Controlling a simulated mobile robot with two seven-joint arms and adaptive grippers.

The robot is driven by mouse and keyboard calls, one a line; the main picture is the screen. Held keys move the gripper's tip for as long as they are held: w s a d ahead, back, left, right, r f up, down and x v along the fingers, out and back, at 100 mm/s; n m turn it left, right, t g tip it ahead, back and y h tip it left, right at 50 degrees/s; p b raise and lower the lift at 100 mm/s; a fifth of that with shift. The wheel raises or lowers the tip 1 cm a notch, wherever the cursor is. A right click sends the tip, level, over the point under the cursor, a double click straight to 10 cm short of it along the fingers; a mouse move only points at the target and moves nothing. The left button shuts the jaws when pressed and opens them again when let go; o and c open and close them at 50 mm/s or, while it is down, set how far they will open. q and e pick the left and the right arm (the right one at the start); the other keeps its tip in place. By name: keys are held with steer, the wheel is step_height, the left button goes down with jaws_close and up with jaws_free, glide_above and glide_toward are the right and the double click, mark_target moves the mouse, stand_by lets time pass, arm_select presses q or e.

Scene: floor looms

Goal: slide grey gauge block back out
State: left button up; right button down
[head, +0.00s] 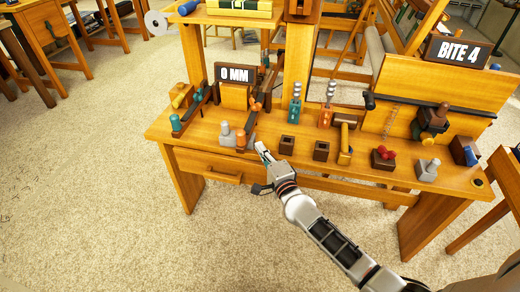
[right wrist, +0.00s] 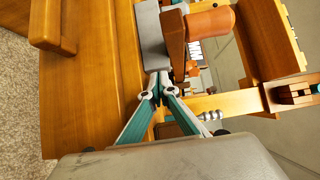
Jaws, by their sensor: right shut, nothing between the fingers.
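A grey block with a grey knob (head: 226,136) stands at the front edge of the bench, left of a brown block with an orange knob (head: 241,139). In the right wrist view a grey block (right wrist: 151,35) lies alongside the brown, orange-knobbed piece (right wrist: 207,25). My right gripper (head: 261,148) is shut and empty, just right of these pieces at the bench's front edge. In the right wrist view its fingertips (right wrist: 157,82) are together by the near end of the grey block; whether they touch it I cannot tell. My left gripper is out of view.
A "0 MM" sign (head: 235,74) stands behind the blocks. A drawer (head: 215,167) lies below the bench top.

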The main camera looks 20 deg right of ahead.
mark_target(251, 145)
steer(key=shift+a, duration=0.1)
steer(key=shift+w+a, duration=1.1)
steer(key=shift+a, duration=0.15)
